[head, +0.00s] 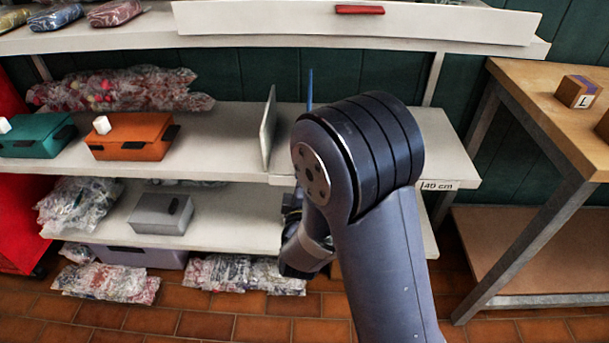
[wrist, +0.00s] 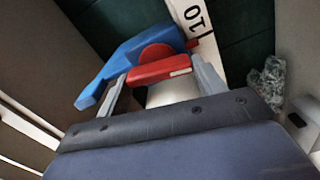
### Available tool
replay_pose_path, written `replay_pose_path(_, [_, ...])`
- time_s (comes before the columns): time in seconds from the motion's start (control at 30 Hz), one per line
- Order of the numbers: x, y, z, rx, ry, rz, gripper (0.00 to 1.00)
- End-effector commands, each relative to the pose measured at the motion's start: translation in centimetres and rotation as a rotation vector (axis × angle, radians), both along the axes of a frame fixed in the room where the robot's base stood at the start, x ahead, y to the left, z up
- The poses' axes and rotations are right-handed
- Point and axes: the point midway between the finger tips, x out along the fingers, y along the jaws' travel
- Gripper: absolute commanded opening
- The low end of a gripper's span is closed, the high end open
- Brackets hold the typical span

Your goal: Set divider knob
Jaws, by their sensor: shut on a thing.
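In the wrist view my gripper (wrist: 162,72) is shut on a red knob (wrist: 158,68), a bar-shaped grip with a pale mark on its face. A round red disc (wrist: 154,52) sits just behind the bar. Behind these is a blue bracket-like part (wrist: 140,42), and beside it a white strip (wrist: 190,14) marked "10". In the head view my arm hides the knob and my fingers. A thin blue upright piece (head: 310,88) shows above my arm. A pale upright divider panel (head: 268,128) stands on the middle shelf to the left of it.
The middle shelf (head: 225,120) holds an orange box (head: 133,136) and a green box (head: 38,135). A "40 cm" label (head: 438,186) is on its right front edge. A grey box (head: 160,214) is on the lower shelf. A wooden table (head: 540,88) stands at the right.

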Motion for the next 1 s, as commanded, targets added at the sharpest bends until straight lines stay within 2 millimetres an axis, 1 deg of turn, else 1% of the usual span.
replay_pose_path(0.2, [-0.03,0.04,-0.03,-0.124,0.007,0.001,0.43])
replay_pose_path(0.4, [-0.02,0.03,-0.11,-0.187,0.008,0.001,0.43])
replay_pose_path(0.97, [-0.03,0.03,-0.20,-0.213,0.009,0.001,0.43])
replay_pose_path(1.0, [-0.03,0.03,-0.20,-0.213,0.009,0.001,0.69])
